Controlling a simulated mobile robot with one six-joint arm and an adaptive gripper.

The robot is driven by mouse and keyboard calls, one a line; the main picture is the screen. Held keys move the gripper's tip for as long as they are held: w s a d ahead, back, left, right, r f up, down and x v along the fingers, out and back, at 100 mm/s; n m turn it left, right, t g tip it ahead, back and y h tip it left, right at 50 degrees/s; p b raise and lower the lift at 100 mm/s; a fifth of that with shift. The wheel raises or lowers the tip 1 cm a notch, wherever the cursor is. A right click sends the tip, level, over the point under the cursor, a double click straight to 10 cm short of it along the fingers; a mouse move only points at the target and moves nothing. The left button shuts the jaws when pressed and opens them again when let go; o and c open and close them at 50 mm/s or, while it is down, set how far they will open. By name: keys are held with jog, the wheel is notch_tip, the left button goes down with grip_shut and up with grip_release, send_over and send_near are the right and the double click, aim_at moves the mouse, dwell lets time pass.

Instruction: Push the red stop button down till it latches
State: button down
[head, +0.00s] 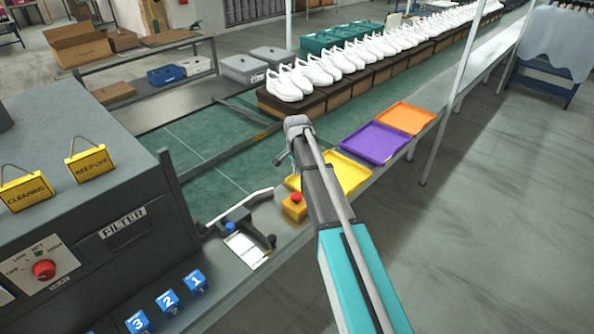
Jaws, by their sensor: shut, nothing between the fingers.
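A red stop button (296,198) sits on top of a small yellow box (293,210) on the near ledge of the line. The button looks raised, but it is too small to tell how far. My arm reaches from the bottom right over the ledge, with a forearm link close to the right of the yellow box. The wrist end bends down behind that link, above and beyond the box. My gripper's fingers are hidden behind the arm. I cannot tell the gap between them and the button.
A lever device (245,243) stands left of the button box. A yellow tray (350,172), a purple tray (376,142) and an orange tray (405,117) lie to the right. The grey filter machine (125,215) at left has a red dial (44,270). White shoes (340,62) line the back.

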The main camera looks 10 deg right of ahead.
jog(key=shift+r+p, duration=0.7)
jog(key=shift+r, duration=0.3)
jog(key=s+n, duration=1)
jog(key=s, duration=1.9)
jog(key=shift+d+n+g, duration=0.3)
jog(key=shift+d+n, duration=0.1)
jog(key=shift+d, duration=0.05)
jog(key=shift+a, duration=0.1)
